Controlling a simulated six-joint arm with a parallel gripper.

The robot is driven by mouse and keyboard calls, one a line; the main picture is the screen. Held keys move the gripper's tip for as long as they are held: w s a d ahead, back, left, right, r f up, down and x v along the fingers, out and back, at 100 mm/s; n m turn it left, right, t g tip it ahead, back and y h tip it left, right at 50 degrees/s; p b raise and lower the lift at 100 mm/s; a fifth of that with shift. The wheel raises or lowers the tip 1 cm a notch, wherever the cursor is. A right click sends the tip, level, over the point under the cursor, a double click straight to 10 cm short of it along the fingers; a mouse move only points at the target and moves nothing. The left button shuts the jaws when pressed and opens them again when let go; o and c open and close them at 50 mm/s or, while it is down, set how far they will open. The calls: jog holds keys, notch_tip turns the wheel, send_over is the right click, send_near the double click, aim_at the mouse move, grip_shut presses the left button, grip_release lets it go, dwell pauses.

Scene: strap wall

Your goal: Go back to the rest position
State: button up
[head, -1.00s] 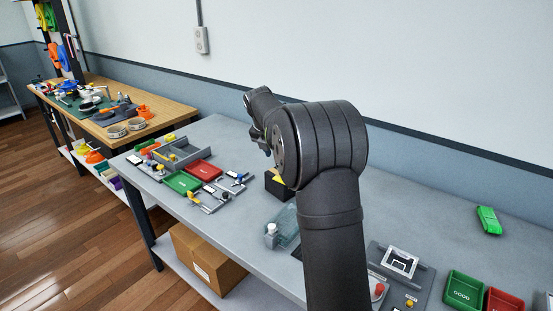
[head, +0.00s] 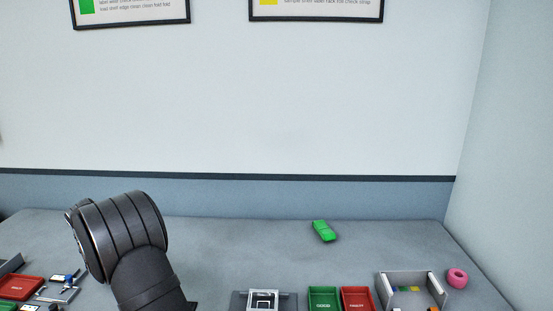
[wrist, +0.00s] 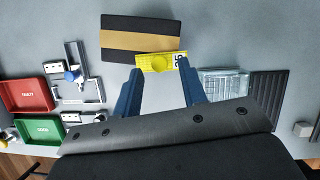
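My gripper (wrist: 160,70) shows in the wrist view with its two blue fingers spread apart. A yellow tag (wrist: 153,67) with a round yellow knob and a black-and-white code lies just beyond the fingertips, by the edge of a black block with a tan band (wrist: 130,39). The fingertips overlap the tag's ends in the picture; I see no grip on it. In the head view my dark arm rises at the lower left, and the gripper itself is hidden there.
The wrist view shows red (wrist: 29,95) and green (wrist: 40,130) trays at left and a clear container (wrist: 222,83) beside a black ribbed mat (wrist: 268,95) at right. In the head view a green item (head: 324,231) and a pink ring (head: 457,278) lie on the grey bench (head: 250,245).

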jog(key=shift+x, duration=1)
jog(key=shift+r, duration=2.05)
